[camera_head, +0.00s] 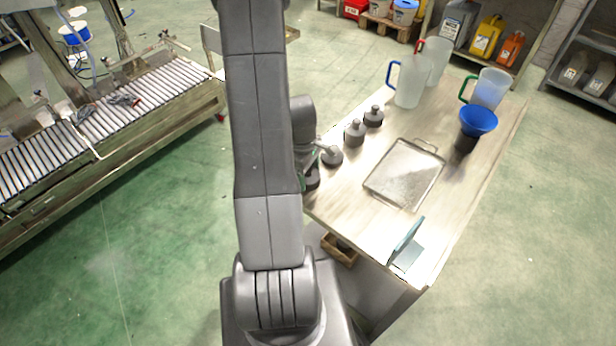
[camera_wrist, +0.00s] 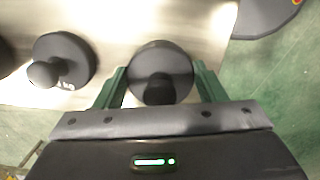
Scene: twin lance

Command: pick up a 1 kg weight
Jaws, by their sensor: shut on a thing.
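A dark grey round weight with a knob (camera_wrist: 160,64) stands between the green fingers of my gripper (camera_wrist: 160,86) in the wrist view. The fingers are shut on its sides, and I see no number on it. In the head view this weight (camera_head: 313,181) is mostly hidden behind my arm, near the table's left edge, with my gripper (camera_head: 311,172) at it. A second weight (camera_wrist: 76,50) with partly readable "KG" lettering stands just left of the gripper in the wrist view. It also shows in the head view (camera_head: 333,158). Two more weights (camera_head: 355,134) (camera_head: 374,117) continue the row.
The table (camera_head: 345,215) also bears a metal tray (camera_head: 405,172), several clear jugs (camera_head: 410,85), a blue funnel (camera_head: 478,120) on a dark holder, and a blue-grey stand (camera_head: 406,250). A wooden crate (camera_head: 340,250) is low beside the table. A roller conveyor (camera_head: 110,110) stands left.

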